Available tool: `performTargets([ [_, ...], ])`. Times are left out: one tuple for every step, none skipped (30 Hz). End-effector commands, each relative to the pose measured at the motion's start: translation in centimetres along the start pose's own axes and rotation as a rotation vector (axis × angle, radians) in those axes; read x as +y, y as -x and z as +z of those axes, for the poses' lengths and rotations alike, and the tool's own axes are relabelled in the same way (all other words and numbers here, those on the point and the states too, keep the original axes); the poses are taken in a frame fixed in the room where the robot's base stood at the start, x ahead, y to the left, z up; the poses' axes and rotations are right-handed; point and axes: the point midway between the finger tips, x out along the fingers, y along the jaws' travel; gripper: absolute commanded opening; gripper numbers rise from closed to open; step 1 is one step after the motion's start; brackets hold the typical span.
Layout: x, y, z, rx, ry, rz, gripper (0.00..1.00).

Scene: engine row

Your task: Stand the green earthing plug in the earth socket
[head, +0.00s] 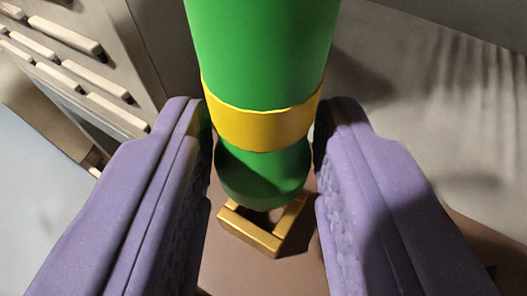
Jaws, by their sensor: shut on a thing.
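The green earthing plug (262,55) with a yellow band (262,127) is upright in the head view, large and close. My gripper (264,125) has purple fingers on either side of it and is shut on it around the band. The plug's rounded green lower end is over a small square brass-coloured frame (250,238), which looks like the earth socket. The plug hides the back of the frame and part of its opening. I cannot tell whether the plug's tip is above the frame or inside it.
The frame stands on a brown surface (225,268). A grey slatted panel (75,70) is at the upper left, with a pale blue surface (40,185) below it. A grey wall or floor (440,110) fills the upper right.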

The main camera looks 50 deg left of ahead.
Motion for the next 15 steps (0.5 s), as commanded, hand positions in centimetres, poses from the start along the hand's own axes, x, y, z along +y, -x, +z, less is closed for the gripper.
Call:
performTargets([
  [0.0,-0.1,0.2,0.000,0.000,0.000,0.04],
  [0.0,-0.1,0.3,0.000,0.000,0.000,0.04],
  [0.0,-0.1,0.4,0.000,0.000,0.000,0.04],
  [0.0,-0.2,0.4,0.000,0.000,0.000,0.04],
  [0.0,-0.2,0.5,0.000,0.000,0.000,0.04],
  [0.0,-0.2,0.6,0.000,0.000,0.000,0.04],
  [0.0,-0.2,0.7,0.000,0.000,0.000,0.04],
  [0.0,-0.3,0.8,0.000,0.000,0.000,0.04],
  [0.0,-0.3,0.8,0.001,0.000,0.000,0.04],
  [0.0,-0.3,0.9,0.001,0.000,0.000,0.04],
  [0.0,-0.3,1.0,0.001,0.000,0.000,0.04],
  [0.0,-0.4,1.1,0.001,0.000,0.000,0.04],
  [0.0,-0.4,1.1,0.001,0.000,0.000,0.04],
  [0.0,-0.4,1.2,0.001,0.000,0.000,0.04],
  [0.0,-0.5,1.3,0.001,0.000,0.000,0.04],
])
